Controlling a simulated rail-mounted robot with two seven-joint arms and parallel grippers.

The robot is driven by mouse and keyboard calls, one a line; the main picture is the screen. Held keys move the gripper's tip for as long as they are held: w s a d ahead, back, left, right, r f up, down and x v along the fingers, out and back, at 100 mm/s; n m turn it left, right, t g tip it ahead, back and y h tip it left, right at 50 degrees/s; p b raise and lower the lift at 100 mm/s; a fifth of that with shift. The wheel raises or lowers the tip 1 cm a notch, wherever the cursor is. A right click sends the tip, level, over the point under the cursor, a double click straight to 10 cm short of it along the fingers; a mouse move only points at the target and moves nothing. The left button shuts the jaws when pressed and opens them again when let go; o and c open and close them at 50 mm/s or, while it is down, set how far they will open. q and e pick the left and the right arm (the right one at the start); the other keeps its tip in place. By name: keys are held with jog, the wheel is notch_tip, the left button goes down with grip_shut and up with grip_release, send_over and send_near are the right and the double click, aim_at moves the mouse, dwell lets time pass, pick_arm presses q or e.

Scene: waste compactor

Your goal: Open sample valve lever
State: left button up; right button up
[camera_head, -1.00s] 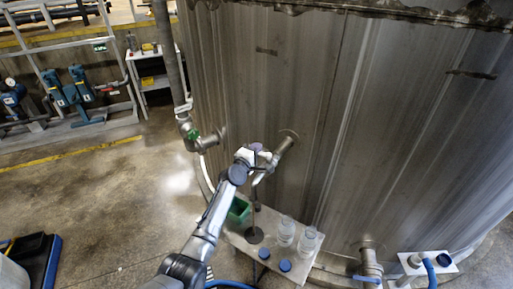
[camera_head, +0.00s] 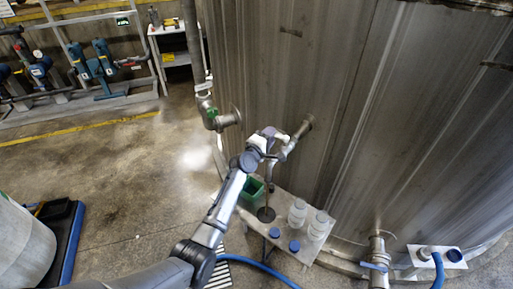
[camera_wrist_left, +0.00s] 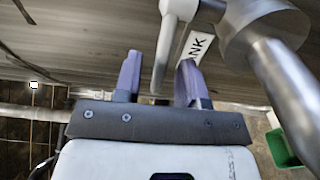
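The sample valve (camera_head: 303,127) sticks out of the metal tank wall. In the head view my left gripper (camera_head: 273,138) is at the valve and covers much of it. In the left wrist view the valve's pale lever (camera_wrist_left: 166,50) reaches down between the two purple fingers of my left gripper (camera_wrist_left: 160,62). The fingers are apart, with a clear gap on the left of the lever. The lever lies closer to the right finger; I cannot tell whether they touch. The valve's thick metal pipe (camera_wrist_left: 283,75) is at the right. My right gripper is not in view.
A small table (camera_head: 283,258) below the valve holds clear bottles (camera_head: 297,212), blue caps (camera_head: 294,246) and a green bin (camera_head: 251,192). A tag (camera_wrist_left: 197,47) lettered "NK" is beside the lever. Another valve (camera_head: 377,262) is at the lower right. Open floor lies left.

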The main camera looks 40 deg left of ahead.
pick_arm(q)
jog(key=s+d+p, duration=0.1)
jog(key=s, duration=0.9)
jog(key=shift+s+d, duration=0.15)
jog(key=shift+d, duration=0.1)
